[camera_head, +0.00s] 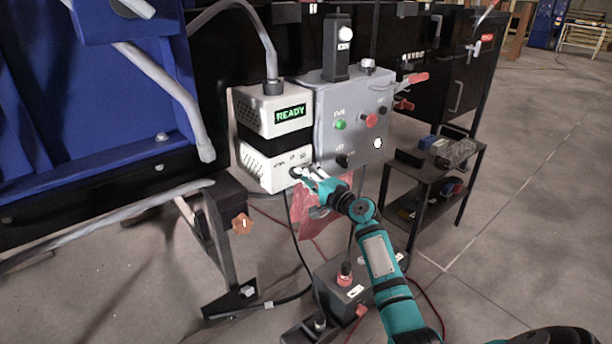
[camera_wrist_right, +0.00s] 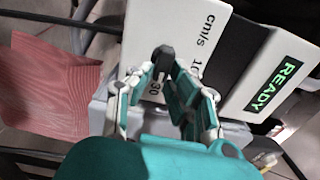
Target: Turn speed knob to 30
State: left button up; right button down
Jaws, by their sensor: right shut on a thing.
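The speed knob (camera_wrist_right: 164,55) is a small black knob on the white face of the control box (camera_head: 273,137). In the right wrist view the face has the marking "cm/s" and the numbers 10 and 30 near the knob. My right gripper (camera_head: 305,174) is at the lower front of the box. In the right wrist view its fingers (camera_wrist_right: 163,73) close around the knob from both sides. The fingers partly cover the knob and the dial, so I cannot tell the exact setting. The display (camera_wrist_right: 272,87) reads READY in green. My left gripper is not in view.
A grey button panel (camera_head: 357,120) with green and red buttons stands just right of the control box. A red translucent bag (camera_head: 306,215) hangs below. A small black side table (camera_head: 428,172) with items stands at right. Open floor (camera_head: 540,190) lies beyond it.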

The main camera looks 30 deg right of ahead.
jog(key=c, duration=1.3)
grip_release()
jog(key=shift+d, duration=0.1)
jog(key=s, duration=0.8)
jog(key=s+d, duration=0.1)
jog(key=s, duration=0.3)
jog(key=shift+a, duration=0.1)
